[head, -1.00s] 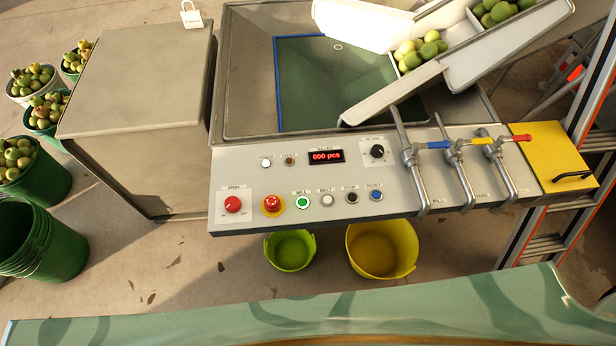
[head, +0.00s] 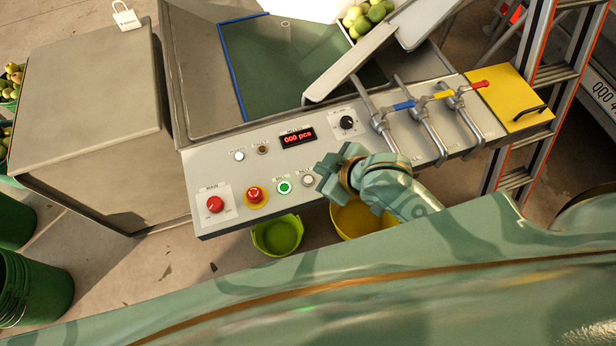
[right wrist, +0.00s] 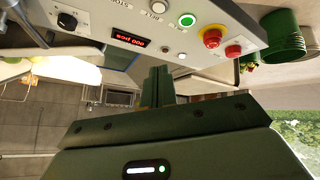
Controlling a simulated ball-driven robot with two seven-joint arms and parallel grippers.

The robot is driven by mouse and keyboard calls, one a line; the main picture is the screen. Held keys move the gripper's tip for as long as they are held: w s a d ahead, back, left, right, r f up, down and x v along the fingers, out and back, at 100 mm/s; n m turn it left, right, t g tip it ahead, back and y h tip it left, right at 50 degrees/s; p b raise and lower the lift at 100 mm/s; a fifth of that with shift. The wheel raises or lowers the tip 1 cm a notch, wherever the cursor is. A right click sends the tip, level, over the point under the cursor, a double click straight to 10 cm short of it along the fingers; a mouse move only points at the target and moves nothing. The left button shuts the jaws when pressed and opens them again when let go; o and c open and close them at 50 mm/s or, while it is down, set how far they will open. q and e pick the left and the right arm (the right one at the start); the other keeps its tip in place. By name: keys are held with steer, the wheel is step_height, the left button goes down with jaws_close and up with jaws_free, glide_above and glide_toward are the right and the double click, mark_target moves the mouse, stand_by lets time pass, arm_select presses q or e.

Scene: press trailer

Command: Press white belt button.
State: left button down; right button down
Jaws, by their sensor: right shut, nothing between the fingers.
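The white belt button (head: 308,180) is on the grey control panel (head: 228,168), just right of the green-lit mill button (head: 284,187). In the right wrist view, which shows the panel upside down, the belt button (right wrist: 158,6) is near the top edge. My right gripper (head: 324,172) is shut and empty, in front of the panel just right of the belt button in the head view. It hides the buttons further right. Its fingers (right wrist: 157,84) show in the right wrist view. I cannot tell whether they touch the panel. My left gripper is not in view.
A red emergency stop (head: 255,195) and a red rotary switch (head: 215,204) are left on the panel. Valve levers (head: 425,118) stand at its right. A display (head: 297,137) reads 000 pcs. A green bucket (head: 277,236) and a yellow bucket (head: 350,218) are below.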

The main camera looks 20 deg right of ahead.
steer(key=w+a+g+y, duration=0.1)
steer(key=a+g+y, duration=0.1)
steer(key=a+y, duration=0.3)
steer(key=m+g, duration=0.2)
steer(key=m, duration=0.2)
glide_above(308, 180)
step_height(308, 180, down, 2)
steer(key=shift+s+d+f+m, duration=0.1)
steer(key=shift+s+d+m, duration=0.15)
steer(key=shift+d, duration=0.4)
step_height(308, 180, down, 8)
steer(key=b, duration=0.7)
steer(key=shift+f, duration=0.15)
steer(key=shift+f+b, duration=0.25)
steer(key=shift+b, duration=0.1)
stand_by(0.4)
steer(key=shift+f, duration=0.4)
